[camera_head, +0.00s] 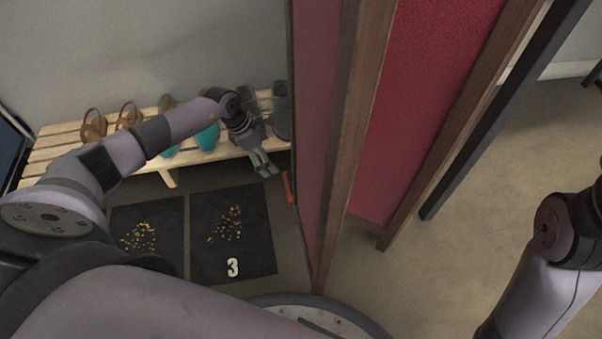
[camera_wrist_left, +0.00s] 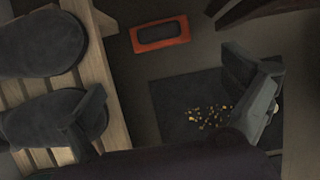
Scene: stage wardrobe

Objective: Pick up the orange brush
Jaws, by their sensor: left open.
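The orange brush (camera_wrist_left: 160,45) lies on the floor in the left wrist view, an orange rectangular frame around a dark middle. In the head view only an orange strip of the brush (camera_head: 287,187) shows, beside the folding screen's edge and in front of the bench. My left gripper (camera_head: 265,170) is open and empty, above and just left of the brush in the head view. In the left wrist view its fingers stand apart, with the brush beyond them near the top edge. My right arm shows at the right, but its gripper is out of view.
A slatted wooden bench (camera_head: 60,143) holds several sandals and shoes along the wall. A red folding screen (camera_head: 425,90) with wooden posts stands close right of my left gripper. Dark mats (camera_head: 262,225) with yellow bits lie on the floor.

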